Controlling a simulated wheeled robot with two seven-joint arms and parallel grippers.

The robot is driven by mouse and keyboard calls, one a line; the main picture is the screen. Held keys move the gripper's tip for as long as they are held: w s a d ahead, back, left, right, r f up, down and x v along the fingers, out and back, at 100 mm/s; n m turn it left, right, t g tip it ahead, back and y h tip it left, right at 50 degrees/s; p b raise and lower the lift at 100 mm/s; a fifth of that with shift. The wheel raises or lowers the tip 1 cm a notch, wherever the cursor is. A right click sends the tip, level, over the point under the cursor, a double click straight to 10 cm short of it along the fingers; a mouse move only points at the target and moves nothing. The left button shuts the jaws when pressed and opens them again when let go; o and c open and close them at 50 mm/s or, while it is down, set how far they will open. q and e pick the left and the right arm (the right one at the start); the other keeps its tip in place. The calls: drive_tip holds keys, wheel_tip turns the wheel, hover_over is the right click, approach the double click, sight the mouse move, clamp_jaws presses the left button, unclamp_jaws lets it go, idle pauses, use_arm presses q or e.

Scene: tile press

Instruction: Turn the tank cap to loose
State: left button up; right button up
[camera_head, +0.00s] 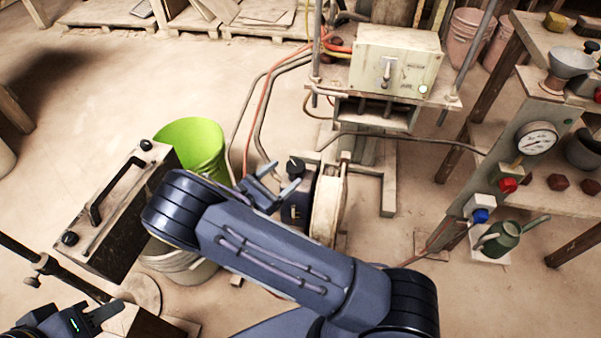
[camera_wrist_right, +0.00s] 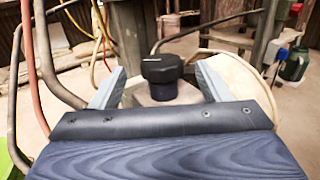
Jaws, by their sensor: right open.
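The tank cap (camera_head: 296,164) is a black knob on top of a small dark tank (camera_head: 295,208) in the middle of the head view. My right gripper (camera_head: 279,178) is open just left of the cap. In the wrist view its fingers (camera_wrist_right: 160,78) spread on either side of the cap, with no visible contact. My left gripper (camera_head: 88,318) is at the lower left, far from the cap and partly cut off; its opening cannot be judged.
A pale round wheel (camera_head: 328,205) stands right beside the tank. A green bucket (camera_head: 200,142) and a dark box with a handle (camera_head: 105,215) are to the left. A cream switch box (camera_head: 395,58) is behind. A bench with a gauge (camera_head: 536,138) is at the right. Hoses run behind the tank.

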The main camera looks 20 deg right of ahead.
sight(301, 161)
drive_tip(key=shift+w+f+g, duration=0.1)
drive_tip(key=shift+f+g, duration=0.05)
drive_tip(key=shift+g, duration=0.25)
drive_tip(key=shift+d, duration=0.3)
drive_tip(key=b+x, duration=0.1)
drive_tip(key=x, duration=0.6)
drive_tip(key=shift+w, duration=0.1)
drive_tip(key=shift+a, duration=0.1)
drive_tip(key=c, duration=1)
